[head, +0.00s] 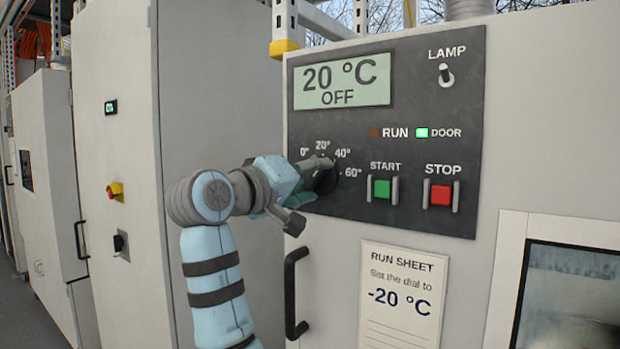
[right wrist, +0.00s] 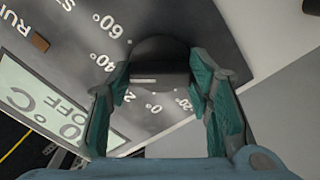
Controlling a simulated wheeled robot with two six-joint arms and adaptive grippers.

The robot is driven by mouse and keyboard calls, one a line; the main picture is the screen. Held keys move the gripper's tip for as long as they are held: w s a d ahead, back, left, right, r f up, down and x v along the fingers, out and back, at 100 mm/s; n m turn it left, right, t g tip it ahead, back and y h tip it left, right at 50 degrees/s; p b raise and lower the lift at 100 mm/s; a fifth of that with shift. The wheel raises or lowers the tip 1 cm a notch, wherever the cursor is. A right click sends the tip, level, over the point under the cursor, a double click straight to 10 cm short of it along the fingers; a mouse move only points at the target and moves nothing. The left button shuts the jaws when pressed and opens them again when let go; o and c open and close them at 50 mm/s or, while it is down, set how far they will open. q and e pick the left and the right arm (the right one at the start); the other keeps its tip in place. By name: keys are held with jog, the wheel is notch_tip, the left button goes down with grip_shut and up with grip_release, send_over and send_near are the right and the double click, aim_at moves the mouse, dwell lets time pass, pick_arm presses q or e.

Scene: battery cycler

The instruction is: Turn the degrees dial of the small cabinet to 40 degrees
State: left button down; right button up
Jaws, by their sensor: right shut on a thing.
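The degrees dial (head: 325,181) is a dark round knob on the dark control panel (head: 462,95) of the cabinet, with marks including 0°, 20°, 40° and 60° around it. The display (head: 342,84) reads 20 °C OFF. My right gripper (head: 310,183) is at the dial, its fingers shut on it from both sides. In the right wrist view the dial (right wrist: 160,52) sits between the two teal fingers, with a short white line on it; I cannot tell exactly which mark it points to. My left gripper is not in view.
To the right of the dial are a green START button (head: 382,189), a red STOP button (head: 441,195) and a LAMP switch (head: 446,74). Below are a run sheet (head: 402,295) reading -20 °C and a black handle (head: 292,293). A taller cabinet (head: 115,60) stands at left.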

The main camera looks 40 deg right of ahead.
jog(key=shift+r, duration=0.15)
jog(key=o, duration=0.8)
jog(key=shift+c, duration=0.2)
jog(key=o, duration=0.4)
jog(key=v, duration=0.7)
jog(key=shift+a, duration=0.1)
